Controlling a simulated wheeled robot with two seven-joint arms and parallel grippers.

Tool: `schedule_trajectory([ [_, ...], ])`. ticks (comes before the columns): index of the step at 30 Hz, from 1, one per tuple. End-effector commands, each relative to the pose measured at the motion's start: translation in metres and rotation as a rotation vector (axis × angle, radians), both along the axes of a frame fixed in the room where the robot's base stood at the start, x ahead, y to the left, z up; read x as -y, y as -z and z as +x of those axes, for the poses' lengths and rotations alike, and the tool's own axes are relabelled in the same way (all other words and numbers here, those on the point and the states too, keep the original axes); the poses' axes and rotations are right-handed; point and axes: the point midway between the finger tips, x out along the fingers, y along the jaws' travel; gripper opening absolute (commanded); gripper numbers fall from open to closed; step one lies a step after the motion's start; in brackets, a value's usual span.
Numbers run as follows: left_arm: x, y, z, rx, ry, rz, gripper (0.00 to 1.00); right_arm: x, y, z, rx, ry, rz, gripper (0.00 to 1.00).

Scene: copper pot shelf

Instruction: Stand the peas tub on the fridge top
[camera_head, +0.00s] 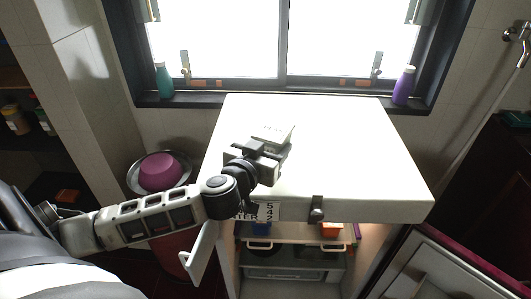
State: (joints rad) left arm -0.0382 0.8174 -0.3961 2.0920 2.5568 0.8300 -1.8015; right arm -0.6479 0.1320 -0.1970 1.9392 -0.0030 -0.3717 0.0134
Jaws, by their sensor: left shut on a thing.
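The peas tub (277,132) is a small pale tub with dark lettering. It is over the left part of the white fridge top (350,150). My left gripper (262,149) is shut on the tub from its near side, and hides part of it. I cannot tell whether the tub's base touches the fridge top or is a little above it. My right gripper is not in view.
Most of the fridge top is bare. Behind it, a teal bottle (164,80) and a purple bottle (403,85) stand on the window sill. A purple bowl (160,171) sits at the left. Shelves (290,255) show below the top.

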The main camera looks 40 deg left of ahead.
Motion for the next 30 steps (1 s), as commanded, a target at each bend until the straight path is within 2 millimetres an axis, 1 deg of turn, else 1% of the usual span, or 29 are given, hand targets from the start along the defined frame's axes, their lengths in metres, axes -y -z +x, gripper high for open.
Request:
schedule_trajectory([
  [5,-0.004,0.007,0.003,0.003,0.002,-0.001,0.32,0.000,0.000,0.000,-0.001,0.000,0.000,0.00],
  [7,-0.006,0.013,0.005,0.001,0.003,0.000,0.32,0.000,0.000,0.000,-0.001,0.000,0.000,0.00],
  [10,-0.001,0.032,0.006,-0.002,0.009,-0.005,0.32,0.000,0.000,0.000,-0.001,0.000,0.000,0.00],
  [11,-0.001,0.038,0.006,0.003,0.012,0.000,0.32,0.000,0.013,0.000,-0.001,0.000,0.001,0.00],
  [13,-0.001,0.044,0.007,0.005,0.013,0.000,0.32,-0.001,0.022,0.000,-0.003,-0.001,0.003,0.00],
  [15,-0.001,0.045,0.007,0.004,0.013,0.001,0.32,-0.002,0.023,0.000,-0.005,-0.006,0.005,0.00],
  [19,-0.001,0.041,0.007,0.003,0.014,0.001,0.32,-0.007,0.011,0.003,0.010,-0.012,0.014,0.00],
  [27,-0.001,0.044,0.007,0.003,0.013,0.002,0.32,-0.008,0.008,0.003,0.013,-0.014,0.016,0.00],
  [28,-0.001,0.045,0.007,0.001,0.013,0.002,0.67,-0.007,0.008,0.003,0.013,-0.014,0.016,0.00],
  [30,-0.001,0.045,0.007,0.001,0.013,0.001,0.83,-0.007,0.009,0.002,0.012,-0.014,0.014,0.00],
])
